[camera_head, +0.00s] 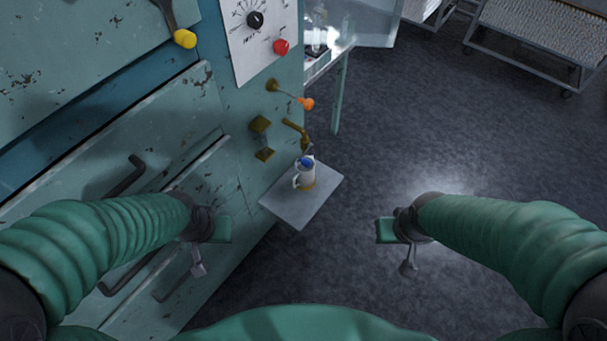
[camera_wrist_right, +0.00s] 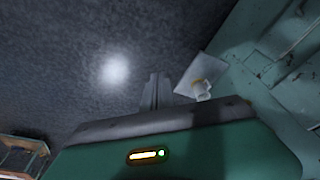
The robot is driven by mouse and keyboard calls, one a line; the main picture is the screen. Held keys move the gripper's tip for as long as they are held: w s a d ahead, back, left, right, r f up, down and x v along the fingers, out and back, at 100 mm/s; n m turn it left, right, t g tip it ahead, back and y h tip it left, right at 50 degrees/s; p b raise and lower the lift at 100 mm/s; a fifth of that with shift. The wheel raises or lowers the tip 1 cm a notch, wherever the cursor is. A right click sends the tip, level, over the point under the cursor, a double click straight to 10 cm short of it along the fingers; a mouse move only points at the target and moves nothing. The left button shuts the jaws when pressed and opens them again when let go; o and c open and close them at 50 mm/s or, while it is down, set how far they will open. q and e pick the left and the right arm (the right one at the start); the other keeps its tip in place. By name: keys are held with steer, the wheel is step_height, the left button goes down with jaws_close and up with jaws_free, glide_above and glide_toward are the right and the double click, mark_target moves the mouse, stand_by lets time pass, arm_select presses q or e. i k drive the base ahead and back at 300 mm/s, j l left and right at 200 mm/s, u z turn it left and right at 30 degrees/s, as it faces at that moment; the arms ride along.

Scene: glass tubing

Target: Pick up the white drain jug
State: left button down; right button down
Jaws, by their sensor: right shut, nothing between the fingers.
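The white drain jug (camera_head: 304,176) stands upright on a small grey shelf (camera_head: 318,204) fixed to the green machine. Its handle is on the left and its lower part looks yellowish. A blue thing shows at its top. The jug also shows small in the right wrist view (camera_wrist_right: 202,90), beyond my right gripper. My left gripper (camera_head: 198,268) hangs in front of the machine, left of and nearer than the jug. I cannot make out its jaws. My right gripper (camera_head: 409,268) is shut and empty over the floor, right of and nearer than the jug, apart from it.
A brass spout (camera_head: 297,130) reaches out just above the jug. An orange-knobbed lever (camera_head: 306,103) sits higher on the machine (camera_head: 225,95). Drawer handles (camera_head: 125,178) stick out near my left arm. The floor (camera_head: 480,130) right of the shelf is clear. Wheeled racks (camera_head: 535,40) stand far back.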

mark_target(305, 177)
steer(key=u, duration=0.3)
steer(key=i+l+u, duration=0.65)
steer(key=l+u, duration=0.15)
steer(key=l, duration=0.25)
steer(key=i+l, duration=0.15)
steer(key=l, duration=0.2)
steer(key=i+l, duration=0.15)
steer(key=l, duration=0.25)
steer(key=i+l+u, duration=0.1)
steer(key=l, duration=0.25)
